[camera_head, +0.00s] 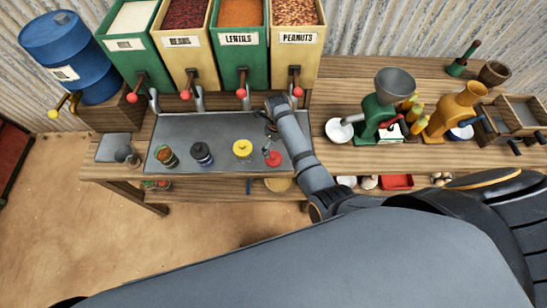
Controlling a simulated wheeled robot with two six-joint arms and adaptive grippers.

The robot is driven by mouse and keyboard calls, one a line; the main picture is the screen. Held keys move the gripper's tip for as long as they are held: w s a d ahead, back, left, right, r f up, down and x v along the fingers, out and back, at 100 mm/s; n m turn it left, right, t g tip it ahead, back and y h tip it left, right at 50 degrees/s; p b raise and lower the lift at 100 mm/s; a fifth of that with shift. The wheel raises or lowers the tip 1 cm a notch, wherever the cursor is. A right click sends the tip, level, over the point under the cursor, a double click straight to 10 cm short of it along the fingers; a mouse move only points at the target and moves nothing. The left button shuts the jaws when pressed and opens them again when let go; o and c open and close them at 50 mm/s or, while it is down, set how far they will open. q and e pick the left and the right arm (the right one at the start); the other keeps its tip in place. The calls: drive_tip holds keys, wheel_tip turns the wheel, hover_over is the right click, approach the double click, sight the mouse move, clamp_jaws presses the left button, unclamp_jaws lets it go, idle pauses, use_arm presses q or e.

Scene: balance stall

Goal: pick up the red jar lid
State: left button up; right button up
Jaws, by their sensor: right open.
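The red jar lid (274,159) is a small red disc near the front edge of the grey tray (222,126), right of the yellow-topped jar (243,149). My right gripper (269,132) is open, just behind and above the red lid in the picture. The right forearm passes close to the lid's right side. Contact with the lid is not visible. My left gripper is not in view.
A dark-topped jar (202,154) and another jar (167,157) stand left of the yellow-topped jar. Dispensers with red-knobbed levers stand behind the tray. A green grinder (376,117) and yellow grinder (452,112) stand to the right. The tray's middle is clear.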

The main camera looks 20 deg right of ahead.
drive_tip(key=f, duration=0.1)
drive_tip(key=b, duration=0.3)
hover_over(276, 158)
wheel_tip(276, 158, down, 5)
drive_tip(key=shift+d+r, duration=0.1)
drive_tip(key=shift+r, duration=0.2)
drive_tip(key=f+b, duration=0.5)
drive_tip(key=b, duration=0.1)
drive_tip(key=shift+a+f, duration=0.2)
drive_tip(key=shift+r, duration=0.2)
drive_tip(key=shift+c, duration=0.9)
drive_tip(key=c, duration=0.7)
drive_tip(key=shift+s, duration=0.2)
drive_tip(key=shift+c, duration=1.4)
drive_tip(key=shift+f, duration=0.1)
drive_tip(key=shift+c, duration=0.2)
